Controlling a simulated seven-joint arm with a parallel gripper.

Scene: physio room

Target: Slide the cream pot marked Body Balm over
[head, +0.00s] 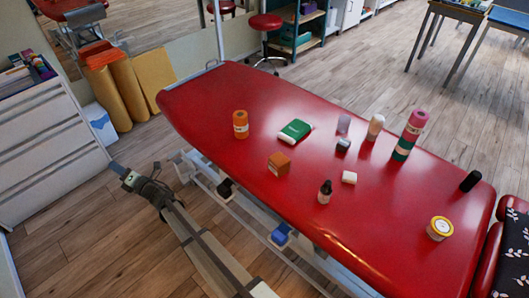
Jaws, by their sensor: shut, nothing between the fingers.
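A low round pot (439,229) with a yellow and white top stands on the red treatment table (400,262), near its right end. It looks most like a cream pot, but its marking is too small to read. A smaller jar (343,145) with a dark lid stands near the table's middle; its label is unreadable too. My gripper (117,168) is at the left, off the table's near side and far from both. It is shut and holds nothing.
An orange jar (240,124), an orange box (279,164), a green pack (295,131), a dropper bottle (325,192), a white block (349,177) and stacked rolls (410,135) stand on the table. A black cylinder (470,181) is near the pot. Red surface left of the pot is clear.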

